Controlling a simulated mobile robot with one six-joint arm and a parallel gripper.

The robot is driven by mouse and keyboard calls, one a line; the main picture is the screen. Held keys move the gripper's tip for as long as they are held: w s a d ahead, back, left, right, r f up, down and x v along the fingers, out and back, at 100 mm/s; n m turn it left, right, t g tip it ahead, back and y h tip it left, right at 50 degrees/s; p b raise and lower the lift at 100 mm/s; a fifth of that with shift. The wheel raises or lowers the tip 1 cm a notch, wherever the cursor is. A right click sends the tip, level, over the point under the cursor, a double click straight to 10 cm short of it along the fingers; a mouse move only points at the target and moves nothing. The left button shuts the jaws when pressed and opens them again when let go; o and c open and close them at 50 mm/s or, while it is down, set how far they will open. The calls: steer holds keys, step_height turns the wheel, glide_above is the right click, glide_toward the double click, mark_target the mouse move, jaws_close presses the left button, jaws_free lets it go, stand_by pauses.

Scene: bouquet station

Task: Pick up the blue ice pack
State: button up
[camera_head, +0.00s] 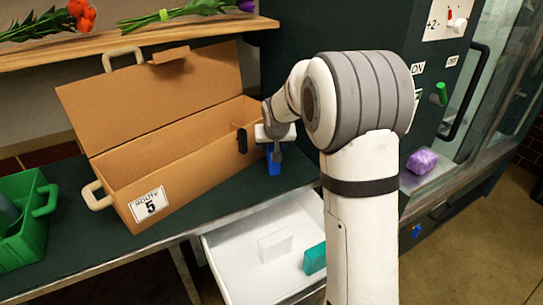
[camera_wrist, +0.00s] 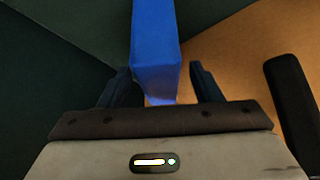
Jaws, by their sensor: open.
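The blue ice pack (camera_head: 274,158) stands on the dark bench top just right of the open cardboard box, partly hidden by my gripper in the head view. In the wrist view the ice pack (camera_wrist: 155,45) is a tall blue block whose near end lies between my gripper's two dark fingers. My gripper (camera_wrist: 161,88) is open, with a finger on each side of the pack and a gap visible on the right side. In the head view my gripper (camera_head: 275,146) is over the pack, close to the box's right end.
The cardboard box (camera_head: 185,165) with its lid up stands left of the gripper. An open white drawer (camera_head: 235,250) below holds a white block (camera_head: 275,245) and a teal block (camera_head: 314,258). A green crate (camera_head: 20,225) is at far left. A purple pack (camera_head: 422,161) lies at right.

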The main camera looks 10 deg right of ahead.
steer(key=shift+w+f, duration=0.15)
steer(key=shift+f, duration=0.1)
steer(key=shift+c, duration=0.4)
steer(key=shift+r, duration=0.1)
jaws_close()
